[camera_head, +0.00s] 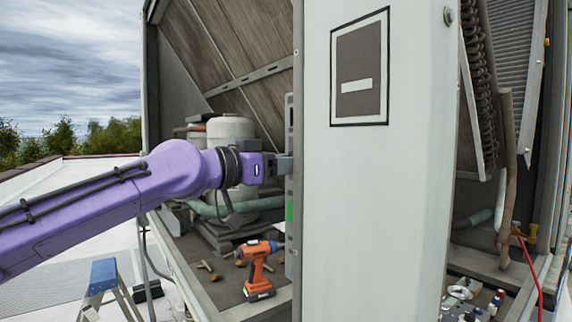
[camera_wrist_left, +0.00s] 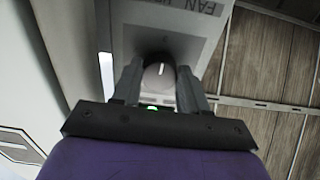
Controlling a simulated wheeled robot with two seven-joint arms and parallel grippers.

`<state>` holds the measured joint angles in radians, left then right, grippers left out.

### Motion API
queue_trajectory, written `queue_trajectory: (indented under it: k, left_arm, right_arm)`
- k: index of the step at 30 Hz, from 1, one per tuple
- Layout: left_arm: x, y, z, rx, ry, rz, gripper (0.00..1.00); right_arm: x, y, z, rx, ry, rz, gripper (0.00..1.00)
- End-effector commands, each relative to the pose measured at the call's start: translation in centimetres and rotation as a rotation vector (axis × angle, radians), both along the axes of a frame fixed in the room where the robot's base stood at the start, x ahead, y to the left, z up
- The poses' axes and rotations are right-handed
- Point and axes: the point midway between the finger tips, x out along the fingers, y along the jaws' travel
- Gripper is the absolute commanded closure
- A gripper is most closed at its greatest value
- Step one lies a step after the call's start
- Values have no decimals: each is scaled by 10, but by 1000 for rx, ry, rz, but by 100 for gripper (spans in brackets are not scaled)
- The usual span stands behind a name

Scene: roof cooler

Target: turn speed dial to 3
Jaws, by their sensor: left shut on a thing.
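The speed dial (camera_wrist_left: 158,74) is a round grey knob with a white pointer line, set on a grey control box (camera_wrist_left: 195,40) with dark "FAN" lettering. In the wrist view my left gripper (camera_wrist_left: 160,88) has one finger on each side of the dial and is shut on it. The pointer line runs nearly straight along the picture's vertical; the scale marks are too small to read surely. In the head view the control box (camera_head: 290,240) shows nearly edge-on, and my left gripper (camera_head: 284,165) reaches its side; the dial is hidden there. My right gripper is in neither view.
A pale cabinet post (camera_head: 385,220) with a dark label stands just right of the control box. An orange drill (camera_head: 258,268) stands on the cabinet floor below my left arm. A blue-topped stepladder (camera_head: 103,275) is outside at lower left. Small items and a red cable (camera_head: 530,265) lie at right.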

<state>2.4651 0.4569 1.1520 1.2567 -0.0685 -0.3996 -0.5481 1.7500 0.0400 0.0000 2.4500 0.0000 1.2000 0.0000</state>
Motion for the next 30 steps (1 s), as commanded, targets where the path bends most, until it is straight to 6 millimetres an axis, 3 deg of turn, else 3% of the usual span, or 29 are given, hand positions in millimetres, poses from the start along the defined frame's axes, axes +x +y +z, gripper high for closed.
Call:
queue_trajectory:
  k: [8, 9, 11, 20, 23, 30]
  left_arm:
    - [0, 0, -1, 3, 0, 0, 87]
    - [0, 0, -1, 3, 0, 0, 47]
    - [0, 0, -1, 3, 0, 0, 33]
    - [-1, 2, -1, 1, -1, 1, 33]
    - [-8, 12, -3, 1, -3, 2, 33]
    - [-42, 59, -4, -1, -3, 1, 33]
  right_arm:
    - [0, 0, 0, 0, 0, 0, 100]
    - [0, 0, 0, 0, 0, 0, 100]
    - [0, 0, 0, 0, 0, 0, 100]
    - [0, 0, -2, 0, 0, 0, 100]
    - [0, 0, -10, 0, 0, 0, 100]
    - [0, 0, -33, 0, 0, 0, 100]
